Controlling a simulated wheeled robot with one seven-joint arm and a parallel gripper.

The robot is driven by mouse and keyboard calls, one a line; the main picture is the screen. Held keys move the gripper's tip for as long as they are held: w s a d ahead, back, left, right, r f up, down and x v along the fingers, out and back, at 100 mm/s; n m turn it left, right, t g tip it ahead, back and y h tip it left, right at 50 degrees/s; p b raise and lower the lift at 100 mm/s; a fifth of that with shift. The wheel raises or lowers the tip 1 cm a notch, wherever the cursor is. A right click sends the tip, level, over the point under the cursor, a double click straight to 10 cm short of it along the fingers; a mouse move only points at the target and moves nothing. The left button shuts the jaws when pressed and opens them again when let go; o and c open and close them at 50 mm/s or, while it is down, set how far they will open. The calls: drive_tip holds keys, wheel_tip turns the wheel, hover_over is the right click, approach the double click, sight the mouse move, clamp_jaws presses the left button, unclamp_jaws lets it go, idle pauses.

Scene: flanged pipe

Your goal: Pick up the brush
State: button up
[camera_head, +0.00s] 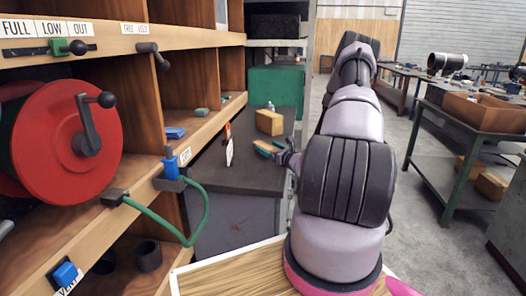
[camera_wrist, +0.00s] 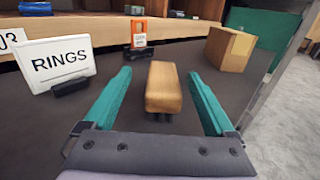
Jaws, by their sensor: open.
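The brush (camera_wrist: 164,87) shows in the wrist view as a wooden block with dark bristles under its near end. It rests on the dark bench top (camera_wrist: 110,122), between my gripper's two teal fingers and apart from both. My gripper (camera_wrist: 165,85) is open, with bare bench showing on each side of the brush. In the head view my gripper (camera_head: 267,148) is over the dark bench beside the shelves.
A cardboard box (camera_wrist: 228,50) stands just beyond the right finger. A RINGS sign (camera_wrist: 62,63) stands left of the left finger. An orange tag (camera_wrist: 139,32) stands behind the brush. Wooden shelving with a red reel (camera_head: 68,140) borders the bench at left.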

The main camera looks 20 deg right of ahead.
sight(261, 143)
drive_tip(key=w, duration=0.6)
drive_tip(key=shift+w+a+f, duration=0.2)
drive_tip(key=shift+a+f, duration=0.1)
drive_tip(key=shift+f, duration=0.1)
clamp_jaws()
